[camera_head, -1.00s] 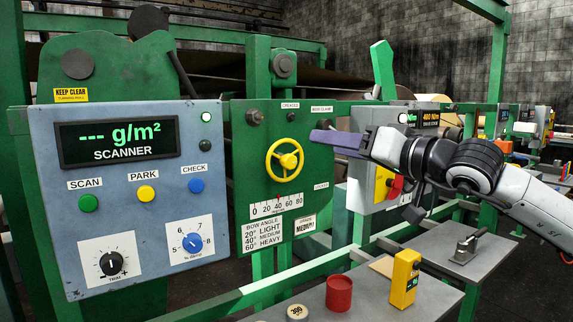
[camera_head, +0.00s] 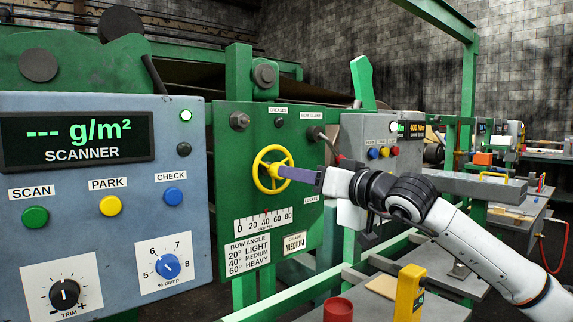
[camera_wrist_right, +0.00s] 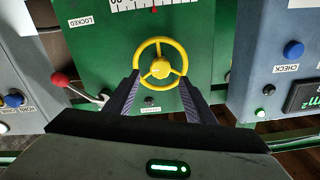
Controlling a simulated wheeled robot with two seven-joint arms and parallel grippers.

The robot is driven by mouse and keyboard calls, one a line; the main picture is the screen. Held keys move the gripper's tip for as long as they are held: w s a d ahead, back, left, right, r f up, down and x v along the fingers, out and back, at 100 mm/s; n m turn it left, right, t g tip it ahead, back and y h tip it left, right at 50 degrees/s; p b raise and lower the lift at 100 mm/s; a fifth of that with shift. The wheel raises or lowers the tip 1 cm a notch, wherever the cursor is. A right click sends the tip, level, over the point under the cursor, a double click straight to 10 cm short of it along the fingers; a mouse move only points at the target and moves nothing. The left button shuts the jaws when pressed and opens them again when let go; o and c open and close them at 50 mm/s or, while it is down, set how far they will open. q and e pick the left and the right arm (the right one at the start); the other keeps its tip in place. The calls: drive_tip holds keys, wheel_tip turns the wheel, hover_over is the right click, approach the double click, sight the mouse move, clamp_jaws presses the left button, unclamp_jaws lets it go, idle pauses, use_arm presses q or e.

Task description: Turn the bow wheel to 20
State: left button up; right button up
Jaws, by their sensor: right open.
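The yellow bow wheel (camera_head: 271,170) is on the green panel (camera_head: 228,150); it also shows in the right wrist view (camera_wrist_right: 160,64). Below it in the head view is the bow angle scale (camera_head: 264,221), marked 0 to 80, with a small red mark near 40. My right gripper (camera_wrist_right: 160,92) is open, pointing at the panel, with one finger on each side of the wheel's lower part in the wrist view. In the head view a purple finger overlaps the wheel's right rim; I cannot tell whether it touches. My left gripper is out of view.
The blue-grey scanner panel (camera_head: 100,260) stands close on the left. A red-knobbed lever (camera_wrist_right: 58,79) is beside the wheel panel. A grey control box (camera_head: 352,130) is right of it. A yellow device (camera_head: 409,290) and a red cup (camera_head: 338,310) stand on the front table.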

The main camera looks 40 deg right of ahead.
sight(275, 170)
drive_tip(key=shift+w+a+p, duration=0.15)
drive_tip(key=shift+w+p, duration=0.15)
drive_tip(key=shift+w, duration=1.1)
drive_tip(key=shift+w+a+p, duration=0.1)
drive_tip(key=shift+w+p, duration=0.2)
drive_tip(key=shift+w, duration=1.05)
drive_tip(key=c, duration=1.1)
drive_tip(key=shift+o, duration=0.3)
drive_tip(key=shift+f, duration=0.1)
drive_tip(key=shift+m, duration=0.3)
